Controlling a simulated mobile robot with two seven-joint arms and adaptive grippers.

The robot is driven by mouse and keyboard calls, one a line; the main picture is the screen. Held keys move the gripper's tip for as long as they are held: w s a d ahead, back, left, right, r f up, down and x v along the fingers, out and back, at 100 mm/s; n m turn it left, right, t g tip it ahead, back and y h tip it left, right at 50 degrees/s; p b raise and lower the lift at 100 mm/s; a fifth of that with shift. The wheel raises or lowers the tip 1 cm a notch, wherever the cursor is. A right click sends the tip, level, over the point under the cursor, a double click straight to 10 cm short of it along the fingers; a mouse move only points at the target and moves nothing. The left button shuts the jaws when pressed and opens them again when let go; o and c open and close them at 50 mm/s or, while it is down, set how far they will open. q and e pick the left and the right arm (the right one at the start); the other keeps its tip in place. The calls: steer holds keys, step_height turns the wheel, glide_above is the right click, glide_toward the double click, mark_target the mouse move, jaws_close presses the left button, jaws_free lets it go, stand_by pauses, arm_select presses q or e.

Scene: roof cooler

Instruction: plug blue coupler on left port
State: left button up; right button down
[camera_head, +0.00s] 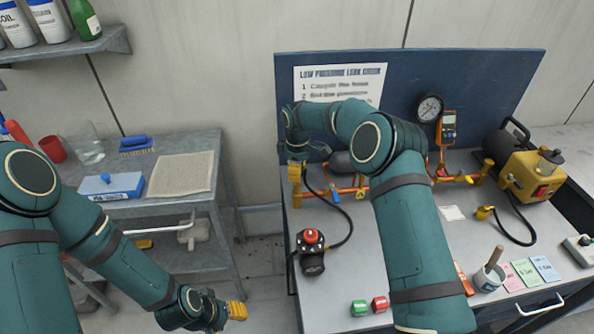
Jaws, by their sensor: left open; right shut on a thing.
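My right gripper (295,174) reaches over the left end of the bench, its yellow fingertips pointing down. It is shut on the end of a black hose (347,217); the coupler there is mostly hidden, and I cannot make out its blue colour. The hose runs to a dark regulator with a red knob (311,238). A copper pipe assembly (350,191) lies just right of the gripper, with a small blue part (335,197) near its left end. My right forearm hides its middle. I cannot tell which part is the left port. My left gripper (237,311) is open and empty, low between the tables.
A yellow pump (533,178) stands at the bench's right, with a hose ending in a yellow fitting (485,212). A blue back panel (470,75) carries a gauge (429,107). A side cart (205,143) stands left.

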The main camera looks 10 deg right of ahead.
steer(key=shift+f, duration=0.1)
steer(key=shift+f+b, duration=0.7)
steer(key=shift+f, duration=0.55)
steer(key=shift+f+b, duration=0.6)
steer(key=shift+f, duration=0.45)
stand_by(1.1)
steer(key=c, duration=0.6)
jaws_free()
